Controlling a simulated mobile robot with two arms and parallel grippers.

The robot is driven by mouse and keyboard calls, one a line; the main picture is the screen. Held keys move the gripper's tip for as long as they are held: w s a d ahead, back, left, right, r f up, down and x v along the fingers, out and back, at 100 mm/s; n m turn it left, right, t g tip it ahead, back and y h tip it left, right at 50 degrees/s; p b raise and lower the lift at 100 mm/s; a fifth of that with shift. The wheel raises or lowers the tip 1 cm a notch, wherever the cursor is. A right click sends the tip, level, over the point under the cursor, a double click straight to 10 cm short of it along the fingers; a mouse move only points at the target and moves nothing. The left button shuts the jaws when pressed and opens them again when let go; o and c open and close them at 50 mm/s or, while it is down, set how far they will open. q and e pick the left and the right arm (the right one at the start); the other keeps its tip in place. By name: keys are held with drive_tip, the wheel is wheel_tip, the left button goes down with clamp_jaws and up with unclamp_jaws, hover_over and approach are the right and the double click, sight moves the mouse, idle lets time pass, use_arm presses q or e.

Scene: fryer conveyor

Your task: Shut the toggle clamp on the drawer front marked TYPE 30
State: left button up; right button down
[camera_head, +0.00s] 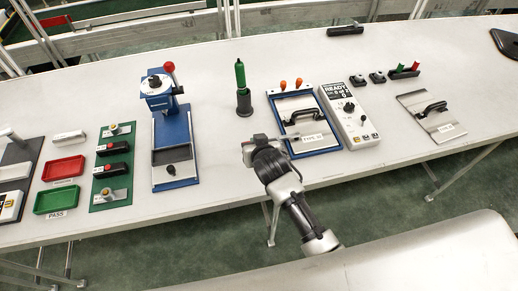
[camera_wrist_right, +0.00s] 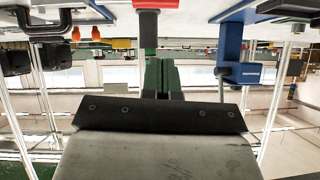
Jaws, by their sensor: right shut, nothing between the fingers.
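A metal drawer front (camera_head: 318,128) with a black handle (camera_head: 303,116) lies in a blue frame. Its label (camera_head: 313,138) starts with TYPE, but the number is too small to read. Two upright orange-tipped levers (camera_head: 291,86), which look like toggle clamp handles, stand at the frame's back edge. They also show upside down in the right wrist view (camera_wrist_right: 85,33). A second metal plate (camera_head: 426,126) with a black handle and an unreadable label lies further right. My right gripper (camera_head: 247,152) is shut and empty, left of the blue frame at the table's front. My left gripper is not in view.
A green-handled tool (camera_head: 241,76) stands in a dark holder behind my right gripper. A blue press (camera_head: 175,135) stands to the left. A grey READY box (camera_head: 349,115) sits right of the frame. The table between press and holder is clear.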

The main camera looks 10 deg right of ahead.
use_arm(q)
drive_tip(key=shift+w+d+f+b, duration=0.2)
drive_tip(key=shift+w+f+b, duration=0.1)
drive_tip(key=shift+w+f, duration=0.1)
use_arm(e)
drive_tip(key=v, duration=0.4)
drive_tip(key=shift+s+r, duration=0.15)
